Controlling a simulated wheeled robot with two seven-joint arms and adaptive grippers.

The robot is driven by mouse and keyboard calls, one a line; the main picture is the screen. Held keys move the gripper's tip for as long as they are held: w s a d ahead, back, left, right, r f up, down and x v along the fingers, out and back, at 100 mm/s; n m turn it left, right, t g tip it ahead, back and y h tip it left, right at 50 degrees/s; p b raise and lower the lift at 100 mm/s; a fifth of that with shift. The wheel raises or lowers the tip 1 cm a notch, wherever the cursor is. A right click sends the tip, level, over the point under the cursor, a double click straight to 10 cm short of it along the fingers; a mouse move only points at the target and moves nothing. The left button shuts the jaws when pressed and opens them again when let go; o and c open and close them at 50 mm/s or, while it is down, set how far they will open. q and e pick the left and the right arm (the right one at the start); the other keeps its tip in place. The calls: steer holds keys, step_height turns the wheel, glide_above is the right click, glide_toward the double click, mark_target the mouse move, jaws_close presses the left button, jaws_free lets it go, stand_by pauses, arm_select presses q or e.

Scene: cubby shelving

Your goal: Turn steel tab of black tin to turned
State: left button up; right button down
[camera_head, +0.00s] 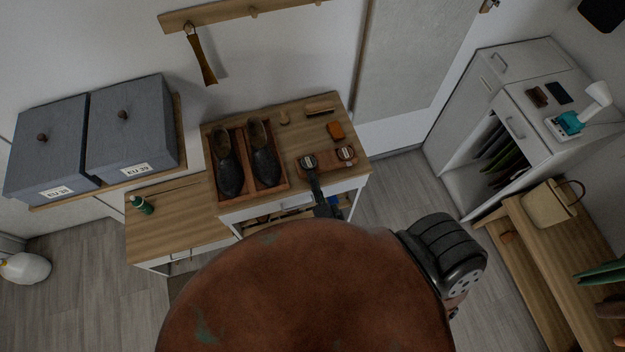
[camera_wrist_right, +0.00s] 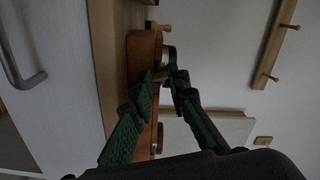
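Two small round tins with pale metal tops sit on a brown leather-coloured tray (camera_head: 329,169) on the wooden bench top. The left tin (camera_head: 309,160) is at my right gripper (camera_head: 311,172); the right tin (camera_head: 346,153) stands apart from it. Which is the black tin is too small to tell. In the right wrist view, my right gripper's green-padded fingers (camera_wrist_right: 163,80) converge beside a dark tin with a grey metal edge (camera_wrist_right: 170,58). The fingertips are close together, and a small grey piece shows between them. Their contact with the tab is unclear. My left gripper is out of view.
Black shoes (camera_head: 264,166) stand in a wooden tray (camera_head: 219,198) left of the tins. An orange block (camera_head: 335,131) and a brush (camera_head: 320,109) lie behind. A green bottle (camera_head: 143,205) is on the lower bench. A drawer handle (camera_wrist_right: 30,75) shows in the wrist view.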

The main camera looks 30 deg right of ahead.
steer(key=c, duration=2.2)
jaws_free()
steer(key=shift+s+a+f, duration=0.1)
steer(key=shift+s+f, duration=0.1)
steer(key=shift+f, duration=0.2)
steer(key=o, duration=0.4)
steer(key=shift+w+r, duration=0.1)
steer(key=shift+r, duration=0.1)
steer(key=shift+c, duration=0.2)
steer(key=v, duration=1.2)
